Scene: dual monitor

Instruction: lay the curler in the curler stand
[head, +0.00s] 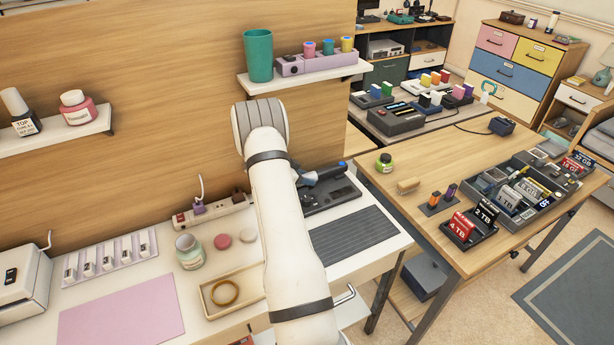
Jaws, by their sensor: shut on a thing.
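The curler (328,173) is a slim dark tool with a blue end, small in the head view. It lies low over the black curler stand (342,196), at the back right of the white desk. My gripper (309,179) is shut on the curler, just right of my white arm. My arm hides most of the gripper and the curler's left part. I cannot tell whether the curler touches the stand.
A grey ribbed mat (352,238) lies in front of the stand. A power strip (212,209), a jar (189,251) and a wooden tray (222,296) are left of my arm. A shelf (305,77) with a green cup (258,56) hangs above. A wooden table (420,165) stands at right.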

